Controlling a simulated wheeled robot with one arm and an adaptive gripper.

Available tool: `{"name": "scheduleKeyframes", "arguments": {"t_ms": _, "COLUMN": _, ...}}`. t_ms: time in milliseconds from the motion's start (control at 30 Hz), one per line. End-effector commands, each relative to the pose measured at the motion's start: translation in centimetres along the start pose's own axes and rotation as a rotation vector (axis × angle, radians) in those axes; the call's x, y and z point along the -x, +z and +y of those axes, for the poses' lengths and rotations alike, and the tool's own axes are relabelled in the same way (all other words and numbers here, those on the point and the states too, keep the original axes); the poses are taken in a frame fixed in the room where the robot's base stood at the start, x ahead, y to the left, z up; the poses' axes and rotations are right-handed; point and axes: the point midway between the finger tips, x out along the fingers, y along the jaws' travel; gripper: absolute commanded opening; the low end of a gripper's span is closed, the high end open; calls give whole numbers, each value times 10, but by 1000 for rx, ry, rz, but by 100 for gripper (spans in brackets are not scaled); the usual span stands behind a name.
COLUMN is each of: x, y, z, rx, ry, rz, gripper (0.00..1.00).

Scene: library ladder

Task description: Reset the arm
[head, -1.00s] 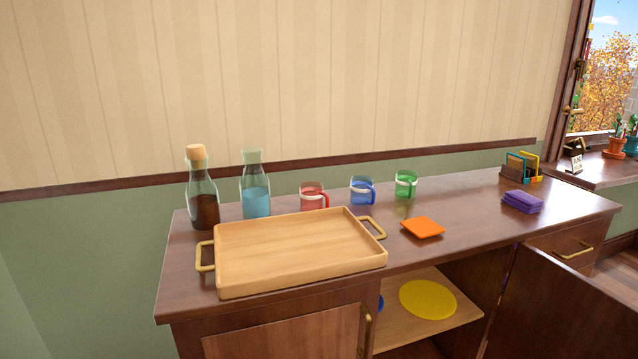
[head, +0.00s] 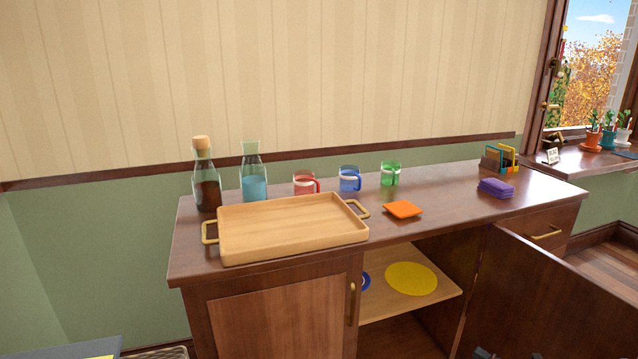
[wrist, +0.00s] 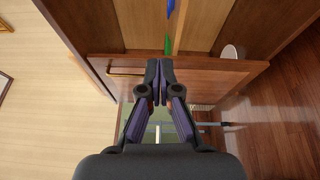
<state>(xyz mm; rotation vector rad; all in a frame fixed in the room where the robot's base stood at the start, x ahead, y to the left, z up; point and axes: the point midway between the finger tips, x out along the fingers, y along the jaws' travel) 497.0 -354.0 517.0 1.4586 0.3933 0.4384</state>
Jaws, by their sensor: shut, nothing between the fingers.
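My gripper (wrist: 159,78) shows in the wrist view with its two dark fingers together and nothing between them. It is in front of wooden furniture with a brass handle (wrist: 126,71). In the head view the gripper cannot be made out; only small dark parts show at the bottom right edge. The wooden sideboard (head: 450,215) stands against the wall with its right-hand door (head: 540,290) swung open.
On the sideboard are a wooden tray (head: 290,230), two bottles, red, blue and green mugs, an orange coaster stack (head: 402,209) and purple napkins (head: 495,188). A yellow plate (head: 411,278) lies on the inner shelf. The open door juts out at right.

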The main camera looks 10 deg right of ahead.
Motion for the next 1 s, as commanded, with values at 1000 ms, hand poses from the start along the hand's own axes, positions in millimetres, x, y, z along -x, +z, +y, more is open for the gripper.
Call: {"name": "scheduleKeyframes", "arguments": {"t_ms": 1000, "x": -171, "y": -219, "z": 288, "rx": 902, "ry": 254, "rz": 797, "gripper": 0}}
